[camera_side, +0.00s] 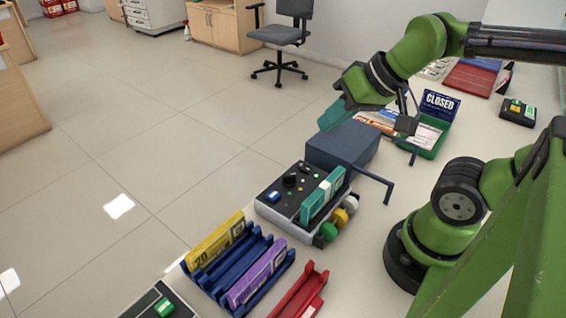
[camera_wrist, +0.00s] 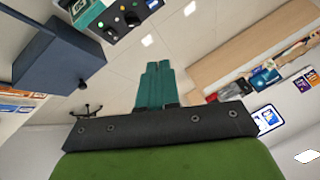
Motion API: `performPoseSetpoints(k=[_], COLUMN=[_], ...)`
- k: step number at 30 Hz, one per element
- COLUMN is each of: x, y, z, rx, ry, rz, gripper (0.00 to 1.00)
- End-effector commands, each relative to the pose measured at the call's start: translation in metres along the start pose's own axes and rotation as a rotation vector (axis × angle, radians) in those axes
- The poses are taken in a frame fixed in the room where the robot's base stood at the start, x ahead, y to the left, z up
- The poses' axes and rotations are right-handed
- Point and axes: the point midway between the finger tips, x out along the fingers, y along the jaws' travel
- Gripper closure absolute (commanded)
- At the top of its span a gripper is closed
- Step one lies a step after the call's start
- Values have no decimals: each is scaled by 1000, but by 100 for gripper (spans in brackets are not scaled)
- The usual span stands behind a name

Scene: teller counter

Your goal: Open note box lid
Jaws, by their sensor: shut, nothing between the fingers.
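The note box appears to be the dark blue-grey box (camera_side: 340,146) in the middle of the counter in the side view. Its top looks flat and closed, and dark blue bars (camera_side: 372,177) stick out from its right side. The box also shows at the left of the wrist view (camera_wrist: 60,68), tilted by the camera angle. My gripper (camera_side: 330,118) is at the box's far left edge and above it, with teal fingers pressed together and empty. In the wrist view the fingers (camera_wrist: 156,84) point past the box toward the floor. I cannot tell whether they touch the box.
A black control panel (camera_side: 283,200) with knobs and a teal note bundle (camera_side: 323,194) stands in front of the box. Blue note racks (camera_side: 222,283) hold yellow and purple bundles nearer the camera. A green tray (camera_side: 432,148) with a CLOSED sign (camera_side: 440,105) is behind right.

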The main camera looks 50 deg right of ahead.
Motion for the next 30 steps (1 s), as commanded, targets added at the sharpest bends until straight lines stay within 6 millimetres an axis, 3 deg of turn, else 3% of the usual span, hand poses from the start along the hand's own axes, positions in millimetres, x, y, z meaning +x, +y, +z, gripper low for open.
performPoseSetpoints(k=[1, 5, 9, 14, 18, 24, 30], x=[0, 11, 22, 33, 41, 41, 24], y=[1, 12, 33, 74, 121, 176, 175], z=[0, -5, -43, -98, -142, -183, -196], rx=[3, 46, 125, 223, 308, 403, 417], ry=[1, -32, -80, -178, -274, -388, -424], rz=[2, 41, 124, 246, 355, 474, 497], gripper=[89, 69, 50, 50, 50, 50, 50])
